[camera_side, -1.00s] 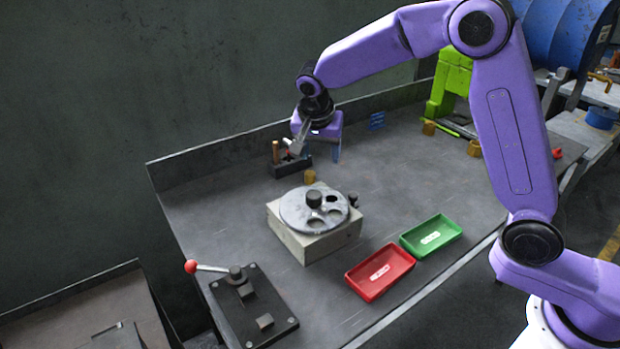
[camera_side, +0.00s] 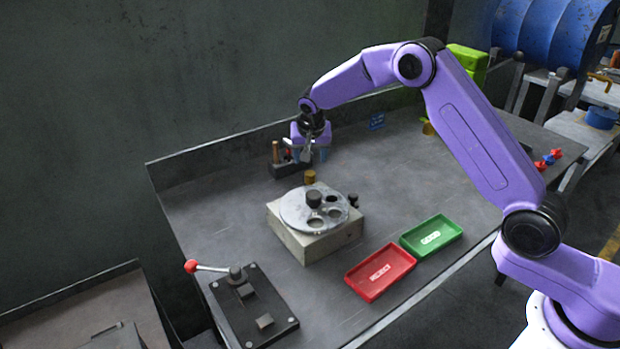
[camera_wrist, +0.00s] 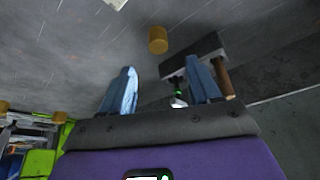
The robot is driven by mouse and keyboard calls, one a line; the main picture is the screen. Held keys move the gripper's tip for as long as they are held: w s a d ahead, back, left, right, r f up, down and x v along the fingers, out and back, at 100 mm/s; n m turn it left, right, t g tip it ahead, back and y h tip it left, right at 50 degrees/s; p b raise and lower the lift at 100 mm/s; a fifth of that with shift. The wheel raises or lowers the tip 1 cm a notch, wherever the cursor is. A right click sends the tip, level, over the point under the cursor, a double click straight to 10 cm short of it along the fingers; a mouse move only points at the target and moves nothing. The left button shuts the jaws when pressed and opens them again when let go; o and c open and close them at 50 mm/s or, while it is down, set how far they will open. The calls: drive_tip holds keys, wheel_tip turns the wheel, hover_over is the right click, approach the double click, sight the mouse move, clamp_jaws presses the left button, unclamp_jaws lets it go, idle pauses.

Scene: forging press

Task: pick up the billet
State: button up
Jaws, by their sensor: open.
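A short brass-coloured billet (camera_side: 310,177) stands upright on the table, just behind the round plate. It also shows in the wrist view (camera_wrist: 158,40), beyond the fingertips and between their lines. My gripper (camera_side: 309,157) is open and empty, above the table behind the billet and close to the tool holder. In the wrist view its two blue fingers (camera_wrist: 164,72) are spread apart, with nothing between them touching. Similar brass pieces stand farther off, one at the back right (camera_side: 428,128) partly hidden by my arm.
A dark tool holder (camera_side: 291,168) with upright handles stands right by my gripper. In front are a pale block with a round holed plate (camera_side: 300,208), a red tray (camera_side: 366,284), a green tray (camera_side: 450,232) and a lever fixture (camera_side: 253,305). The mid-right table is clear.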

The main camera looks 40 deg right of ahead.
sight(310, 172)
drive_tip(key=shift+x, duration=3.75)
drive_tip(key=shift+s, duration=0.1)
drive_tip(key=shift+c, duration=0.3)
clamp_jaws()
